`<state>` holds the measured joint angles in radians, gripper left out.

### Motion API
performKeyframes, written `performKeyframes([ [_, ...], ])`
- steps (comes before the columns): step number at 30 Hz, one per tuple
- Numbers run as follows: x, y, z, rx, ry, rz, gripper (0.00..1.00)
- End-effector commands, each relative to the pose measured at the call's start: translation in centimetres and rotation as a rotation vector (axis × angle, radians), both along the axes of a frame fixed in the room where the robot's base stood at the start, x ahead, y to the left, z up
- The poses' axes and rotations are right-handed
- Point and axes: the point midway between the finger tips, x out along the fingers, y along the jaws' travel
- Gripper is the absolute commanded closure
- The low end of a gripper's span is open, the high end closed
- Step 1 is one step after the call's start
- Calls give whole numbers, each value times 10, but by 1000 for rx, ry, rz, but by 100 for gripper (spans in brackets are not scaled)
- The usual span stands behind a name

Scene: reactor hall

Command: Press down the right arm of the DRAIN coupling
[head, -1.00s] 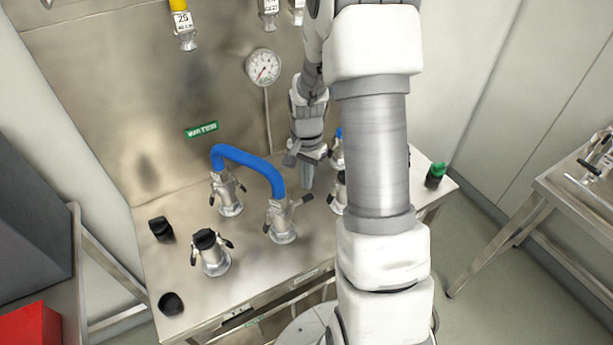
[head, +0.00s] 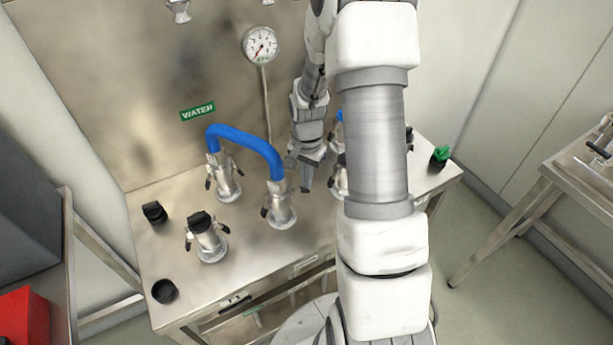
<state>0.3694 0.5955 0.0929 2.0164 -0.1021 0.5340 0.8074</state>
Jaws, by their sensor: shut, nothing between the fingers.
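A coupling (head: 280,208) with one end of the blue hose (head: 246,139) on it stands on the steel bench. It seems to be the DRAIN coupling, but I can read no DRAIN label. Its left arm (head: 264,211) hangs beside the body. Its right arm no longer sticks out; it appears down against the body, though it is hard to make out. The hose's other end is on a second coupling (head: 226,184) under the green WATER sign (head: 198,108).
A black-capped coupling (head: 208,238) stands in front on the bench (head: 240,260), with loose black caps (head: 164,291) at left. More couplings stand right of my gripper, partly behind my arm. A green-topped cap (head: 440,156) sits at the right edge. A gauge (head: 260,45) is on the back panel.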

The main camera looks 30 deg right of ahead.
Motion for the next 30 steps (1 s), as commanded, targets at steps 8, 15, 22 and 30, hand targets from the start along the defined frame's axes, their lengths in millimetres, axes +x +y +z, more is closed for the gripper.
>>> performKeyframes([
  [8,-1,5,-23,-1,1,1,100],
  [15,-1,9,-26,0,1,-1,100],
  [22,0,1,-19,-1,-1,-3,100],
  [30,0,-4,-11,-1,-1,-1,100],
])
